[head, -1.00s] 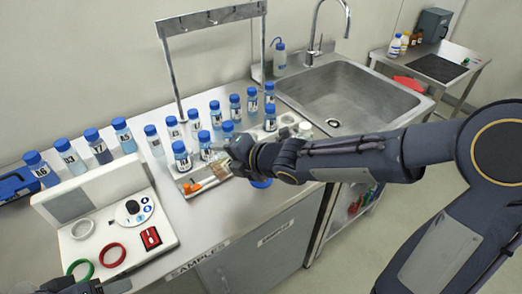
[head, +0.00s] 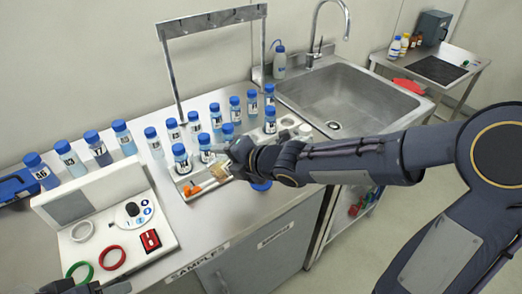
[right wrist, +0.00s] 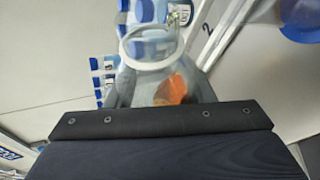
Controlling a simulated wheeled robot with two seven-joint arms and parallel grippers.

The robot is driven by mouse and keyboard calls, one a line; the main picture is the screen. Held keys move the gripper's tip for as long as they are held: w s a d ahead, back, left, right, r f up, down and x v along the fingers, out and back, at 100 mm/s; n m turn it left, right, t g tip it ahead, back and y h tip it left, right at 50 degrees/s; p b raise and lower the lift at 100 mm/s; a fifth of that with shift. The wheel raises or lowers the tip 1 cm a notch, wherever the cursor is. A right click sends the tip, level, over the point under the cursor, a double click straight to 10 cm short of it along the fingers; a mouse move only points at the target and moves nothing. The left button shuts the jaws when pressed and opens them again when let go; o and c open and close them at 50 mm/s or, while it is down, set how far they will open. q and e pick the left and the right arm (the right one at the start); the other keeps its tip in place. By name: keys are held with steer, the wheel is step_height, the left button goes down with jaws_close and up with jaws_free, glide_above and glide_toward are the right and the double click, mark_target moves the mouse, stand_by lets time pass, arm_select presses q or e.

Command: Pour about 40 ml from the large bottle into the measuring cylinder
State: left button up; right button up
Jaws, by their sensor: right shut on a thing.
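My right gripper (head: 240,158) is shut on a clear, open-mouthed vessel (head: 222,170) above the front part of the tray. In the right wrist view the vessel (right wrist: 140,88) shows a pale round rim, wider shoulders and orange showing through its wall. It looks like the large bottle, uncapped, but its label and liquid level cannot be read. I cannot make out the measuring cylinder for sure; the arm and hand hide part of the tray. A bit of my left gripper (head: 92,287) shows at the bottom left edge, its fingers unclear.
Several blue-capped sample bottles (head: 123,140) stand in a row and around the tray (head: 183,182). An orange item (head: 192,190) lies in the tray. A blue cap (head: 261,185) is at the bench front. A metal frame (head: 176,75) rises behind; the sink (head: 345,95) is right.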

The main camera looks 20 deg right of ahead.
stand_by(0.7)
steer(key=n+b, duration=0.1)
steer(key=b, duration=0.2)
steer(key=f+h+b, duration=0.1)
steer(key=b, duration=0.2)
steer(key=shift+w+d+f+n+h, duration=0.15)
steer(key=shift+d+f+n+h, duration=0.15)
steer(key=shift+d+n, duration=0.1)
steer(key=r, duration=0.2)
steer(key=n+h, duration=0.1)
steer(key=shift+w+d+r+t, duration=0.15)
steer(key=shift+d+r+t, duration=0.15)
steer(key=shift+r+t, duration=0.1)
steer(key=n+h+b, duration=0.1)
steer(key=b, duration=0.2)
steer(key=f+n+t+h+b, duration=0.1)
steer(key=h+b, duration=0.1)
steer(key=b, duration=0.1)
steer(key=shift+a+f+n, duration=0.1)
steer(key=shift+f+n, duration=0.2)
steer(key=shift+n, duration=0.1)
steer(key=shift+n+t+h, duration=0.6)
step_height(320, 180, down, 8)
steer(key=b, duration=0.8)
steer(key=shift+r+b, duration=0.25)
steer(key=shift+b, duration=0.05)
steer(key=shift+a+r+n+t+h+b, duration=0.1)
steer(key=shift+r+n+t+h+b, duration=0.05)
steer(key=shift+n+t+h+b, duration=0.35)
